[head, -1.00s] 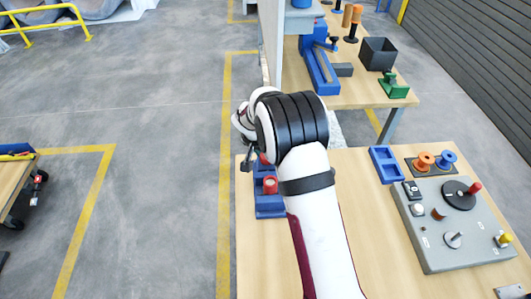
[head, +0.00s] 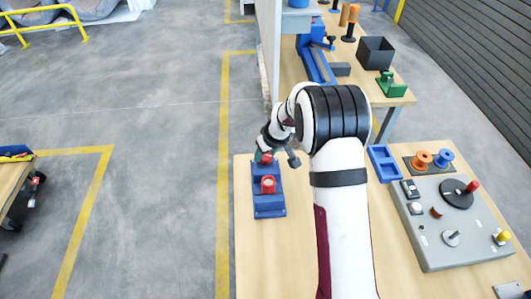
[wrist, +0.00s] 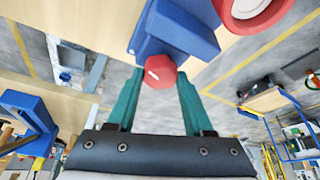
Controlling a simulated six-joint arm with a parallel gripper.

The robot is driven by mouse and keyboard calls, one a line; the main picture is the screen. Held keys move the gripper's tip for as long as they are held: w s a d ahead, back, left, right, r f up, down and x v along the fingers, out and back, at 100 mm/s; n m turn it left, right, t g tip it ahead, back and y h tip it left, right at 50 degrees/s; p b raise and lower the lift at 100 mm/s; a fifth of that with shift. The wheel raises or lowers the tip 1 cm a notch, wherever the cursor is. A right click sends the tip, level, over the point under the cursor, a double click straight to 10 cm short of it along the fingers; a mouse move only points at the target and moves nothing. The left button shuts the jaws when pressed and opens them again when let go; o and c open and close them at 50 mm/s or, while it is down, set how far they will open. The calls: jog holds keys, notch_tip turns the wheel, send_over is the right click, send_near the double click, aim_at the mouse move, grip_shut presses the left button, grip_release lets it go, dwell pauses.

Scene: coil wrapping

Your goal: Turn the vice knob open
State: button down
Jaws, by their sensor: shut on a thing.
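The blue vice (head: 269,205) stands on the near table close to its left edge, with a red cylindrical piece (head: 268,184) on it. Its red knob (head: 265,158) is at the far end of the vice. In the wrist view the knob (wrist: 159,72) is six-sided with a pale mark on its face, in front of the blue vice body (wrist: 178,30). My gripper (wrist: 160,80) has its teal fingers on either side of the knob and is shut on it. The red piece shows partly at the top of the wrist view (wrist: 250,8).
A grey panel (head: 445,250) with a dial and knobs lies on the right of the near table. A blue tray (head: 384,163) and orange and blue spools (head: 423,160) are behind it. The table in front of the vice is clear.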

jog(key=shift+d+n+g+y, duration=0.1)
jog(key=shift+n+g+y, duration=0.45)
jog(key=shift+n, duration=1.45)
jog(key=shift+y, duration=0.25)
jog(key=shift+c, duration=1.5)
grip_release()
jog(key=v, duration=1.5)
jog(key=shift+r, duration=0.4)
jog(key=shift+s, duration=0.15)
